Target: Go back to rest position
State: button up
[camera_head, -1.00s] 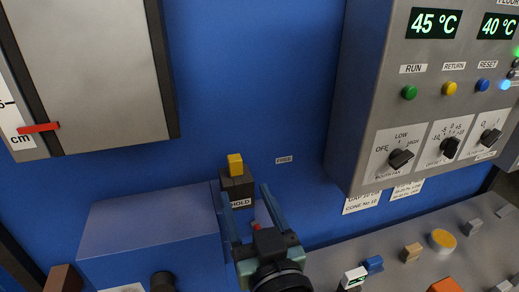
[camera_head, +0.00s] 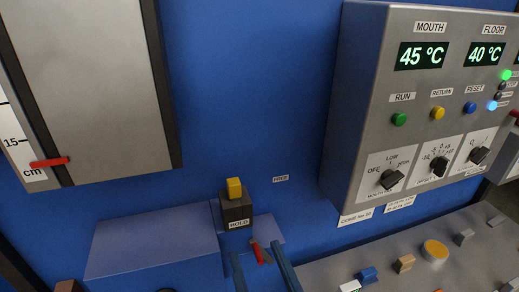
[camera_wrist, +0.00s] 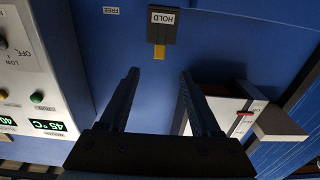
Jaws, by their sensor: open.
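My gripper (camera_head: 257,252) shows at the bottom edge of the head view, with only its two blue-grey fingers in sight. The fingers are apart with nothing between them. In the wrist view my gripper (camera_wrist: 160,76) is also open and empty. A dark block labelled HOLD (camera_head: 237,211) with a yellow top (camera_head: 234,188) is fixed to the blue wall, above the fingertips in the head view. It also shows in the wrist view, where the dark HOLD block (camera_wrist: 162,28) is beyond the fingertips. A small red lever (camera_head: 259,253) appears near the fingertips in the head view.
A grey control box (camera_head: 410,110) with displays, buttons and knobs juts out at the right. A blue box (camera_head: 150,240) stands at lower left. A grey console (camera_head: 400,240) with several coloured blocks lies at lower right. A grey panel (camera_head: 85,80) with a red pointer is at upper left.

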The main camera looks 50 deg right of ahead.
dwell(0.3)
jog(key=w+a+r+n+t+y, duration=0.1)
jog(key=w+a+r+t, duration=0.1)
jog(key=w+a+r, duration=0.3)
jog(key=w+a+r+n+t+y, duration=0.1)
jog(key=w+r+t, duration=0.15)
jog(key=r, duration=0.45)
jog(key=a+r+n+t+y, duration=0.1)
jog(key=a+r+t+y, duration=0.1)
jog(key=a+r, duration=0.3)
jog(key=a+r+n+t+y, duration=0.1)
jog(key=a+r, duration=0.5)
jog(key=r, duration=0.6)
jog(key=a+r+n+t+y, duration=0.2)
jog(key=a+r+t+y, duration=0.2)
jog(key=r, duration=0.4)
jog(key=shift+a+r, duration=0.2)
jog(key=shift+a, duration=0.55)
jog(key=shift+s, duration=0.1)
